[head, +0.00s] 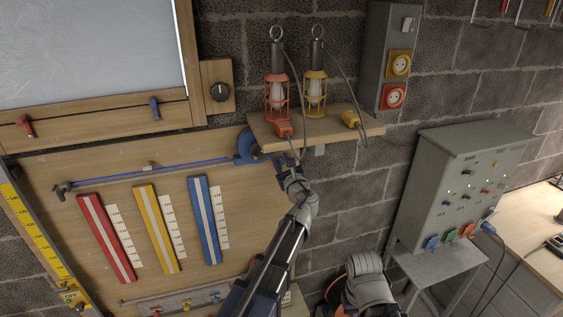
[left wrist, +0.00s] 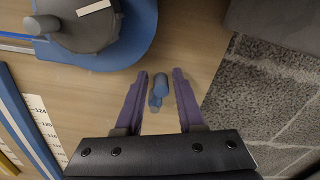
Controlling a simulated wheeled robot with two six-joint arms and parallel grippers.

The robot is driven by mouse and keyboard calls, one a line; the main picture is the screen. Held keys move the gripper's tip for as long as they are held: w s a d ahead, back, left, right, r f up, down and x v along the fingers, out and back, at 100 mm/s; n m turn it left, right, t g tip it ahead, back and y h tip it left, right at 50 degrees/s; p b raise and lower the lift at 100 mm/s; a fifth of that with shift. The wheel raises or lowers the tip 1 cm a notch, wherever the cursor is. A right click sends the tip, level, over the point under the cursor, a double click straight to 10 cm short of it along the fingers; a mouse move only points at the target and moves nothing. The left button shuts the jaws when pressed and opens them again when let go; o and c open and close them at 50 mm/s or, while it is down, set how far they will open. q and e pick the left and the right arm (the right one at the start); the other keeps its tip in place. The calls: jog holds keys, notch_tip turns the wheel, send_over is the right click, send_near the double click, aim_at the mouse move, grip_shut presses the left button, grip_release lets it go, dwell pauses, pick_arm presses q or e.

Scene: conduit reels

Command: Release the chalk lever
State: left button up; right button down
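A blue chalk reel (head: 247,145) is fixed to the wooden board just left of the small shelf, and a blue line (head: 150,173) stretches from it to a hook at the left. In the left wrist view the reel shows as a blue body (left wrist: 128,45) with a grey round part. A small blue lever (left wrist: 160,86) stands out from the board below it. My left gripper (left wrist: 161,78) is open around this lever, with a narrow gap on both sides. In the head view my left gripper (head: 281,167) is under the shelf's left end, and its fingers are hard to make out.
The wooden shelf (head: 325,127) holds a red caged lamp (head: 276,97) and a yellow one (head: 315,92) with hanging cables. Red, yellow and blue strips (head: 204,219) are on the board below the line. A grey control box (head: 470,185) stands at the right.

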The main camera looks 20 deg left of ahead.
pick_arm(q)
jog(key=shift+o, duration=0.8)
jog(key=v, duration=0.7)
jog(key=shift+s+d, duration=0.25)
jog(key=shift+s, duration=0.1)
jog(key=s+d+f+n+g+h+b, duration=0.15)
jog(key=s+f+n+g+b, duration=0.45)
jog(key=f, duration=0.6)
jog(key=s+d+f+n+g+h+b, duration=0.1)
jog(key=s+f+n+g+h+b, duration=0.2)
jog(key=s+f+n, duration=0.7)
jog(key=s+d+f+n+g+h+b, duration=0.4)
jog(key=s+d+f+n+g+b, duration=0.2)
jog(key=s+d+f, duration=0.5)
notch_tip(320, 180, down, 4)
jog(key=shift+s+d, duration=0.2)
jog(key=shift+s, duration=0.5)
